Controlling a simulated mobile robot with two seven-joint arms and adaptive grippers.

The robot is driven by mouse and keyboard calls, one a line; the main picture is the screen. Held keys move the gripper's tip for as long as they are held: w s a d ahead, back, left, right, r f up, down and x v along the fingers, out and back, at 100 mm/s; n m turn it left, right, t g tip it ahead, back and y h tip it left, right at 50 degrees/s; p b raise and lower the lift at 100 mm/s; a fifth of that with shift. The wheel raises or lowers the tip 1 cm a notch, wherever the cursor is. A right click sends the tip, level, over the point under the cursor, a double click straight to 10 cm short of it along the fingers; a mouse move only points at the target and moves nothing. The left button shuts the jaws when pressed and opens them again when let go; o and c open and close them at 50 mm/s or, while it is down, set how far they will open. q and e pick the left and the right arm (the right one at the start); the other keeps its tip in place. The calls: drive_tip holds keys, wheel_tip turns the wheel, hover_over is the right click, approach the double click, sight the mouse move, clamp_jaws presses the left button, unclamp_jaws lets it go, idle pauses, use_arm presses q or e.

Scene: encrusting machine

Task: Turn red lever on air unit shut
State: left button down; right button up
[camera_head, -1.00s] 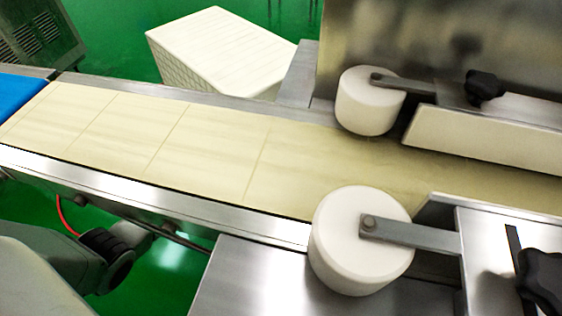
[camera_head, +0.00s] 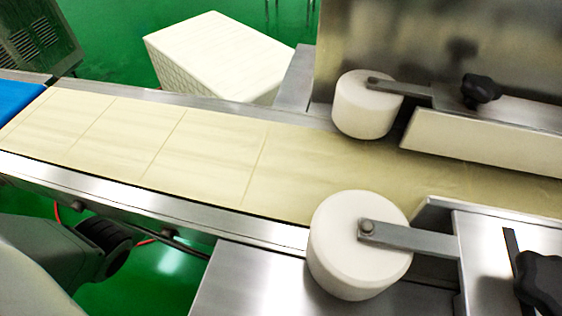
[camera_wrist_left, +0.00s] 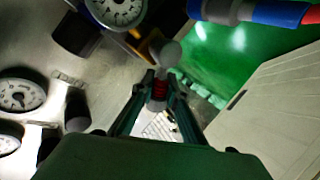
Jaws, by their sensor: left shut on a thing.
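In the left wrist view, my left gripper (camera_wrist_left: 160,80) points away from the camera. Its two dark fingers are closed around a small part of the air unit with red on it, which appears to be the red lever (camera_wrist_left: 158,92). The fingers hide much of the lever, so its exact angle is hard to tell. A rounded grey knob (camera_wrist_left: 167,52) sits just beyond the fingertips. The air unit's round pressure gauge (camera_wrist_left: 120,10) is above and left of them. In the head view only part of my left arm shows at lower left. My right gripper is not in view.
More gauges (camera_wrist_left: 21,95) and dark knobs (camera_wrist_left: 72,34) stand out from the metal panel left of the gripper. A blue and red cylindrical part (camera_wrist_left: 255,11) is at upper right. In the head view a conveyor belt (camera_head: 130,140) runs between white rollers (camera_head: 360,245).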

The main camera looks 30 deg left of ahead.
use_arm(q)
drive_tip(key=c, duration=2)
unclamp_jaws()
drive_tip(key=v, duration=1.2)
